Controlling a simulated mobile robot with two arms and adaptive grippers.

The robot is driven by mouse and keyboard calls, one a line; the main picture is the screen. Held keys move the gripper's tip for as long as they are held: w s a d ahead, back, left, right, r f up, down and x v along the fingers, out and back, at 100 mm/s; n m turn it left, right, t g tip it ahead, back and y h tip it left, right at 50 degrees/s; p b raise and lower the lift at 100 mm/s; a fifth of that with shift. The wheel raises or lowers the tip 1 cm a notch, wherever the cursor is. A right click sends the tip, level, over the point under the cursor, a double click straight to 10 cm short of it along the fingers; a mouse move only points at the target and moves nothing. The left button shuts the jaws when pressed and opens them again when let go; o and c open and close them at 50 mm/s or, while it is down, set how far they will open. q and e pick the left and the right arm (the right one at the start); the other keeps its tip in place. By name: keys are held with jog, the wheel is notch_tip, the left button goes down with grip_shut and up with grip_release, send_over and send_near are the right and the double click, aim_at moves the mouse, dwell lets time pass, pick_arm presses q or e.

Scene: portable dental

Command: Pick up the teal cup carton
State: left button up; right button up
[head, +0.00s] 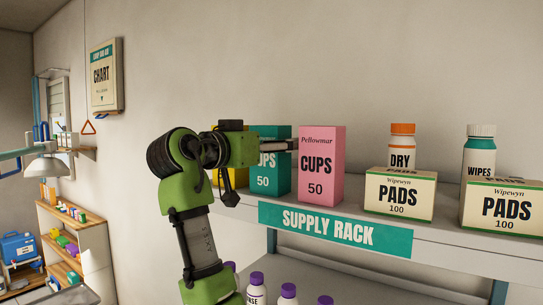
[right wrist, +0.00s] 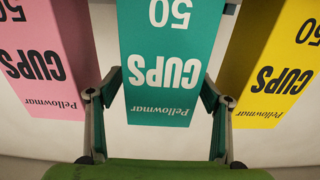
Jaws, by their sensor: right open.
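The teal cup carton (head: 267,184) stands upright on the supply rack's top shelf, between a pink and a yellow carton. My right gripper (head: 282,145) is in front of it in the head view and hides part of its upper front. In the right wrist view the teal carton (right wrist: 160,50) appears upside down in the middle. There the open fingers of my right gripper (right wrist: 162,90) are at its left and right sides, near its top end. I cannot tell whether they touch it. My left gripper is not in view.
The pink carton (head: 321,165) stands close on the right. The yellow carton (head: 241,178) stands on the left, mostly hidden by my arm. Pads boxes (head: 399,194), an orange-capped bottle (head: 402,148) and a wipes bottle (head: 479,152) are farther right. Bottles (head: 288,292) stand below.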

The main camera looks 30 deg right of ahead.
jog(key=shift+a, duration=0.25)
jog(key=c, duration=0.8)
jog(key=shift+r, duration=0.1)
jog(key=c, duration=0.5)
jog(key=shift+d, duration=0.1)
